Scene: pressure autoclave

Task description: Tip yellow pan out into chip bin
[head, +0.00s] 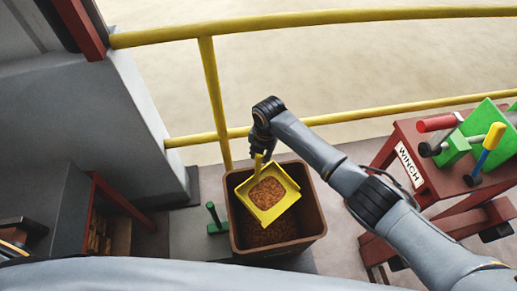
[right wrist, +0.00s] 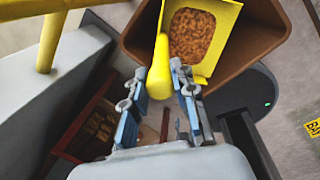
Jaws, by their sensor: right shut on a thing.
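The yellow pan (head: 265,212) is a square tray with brown chips in it. It is over the mouth of the brown chip bin (head: 313,220), which also holds brown chips. My right gripper (head: 259,150) is at the far side of the pan and is shut on its yellow handle. In the right wrist view the handle (right wrist: 160,75) lies between the fingers, and the pan (right wrist: 222,25) with chips is beyond them over the bin (right wrist: 265,50). The pan looks close to level or slightly tilted. My left gripper is not in view.
A yellow railing (head: 210,90) runs behind the bin. A red winch stand (head: 415,165) with levers stands at right. A green lever (head: 215,215) is just left of the bin. A grey wall block (head: 90,100) is at left.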

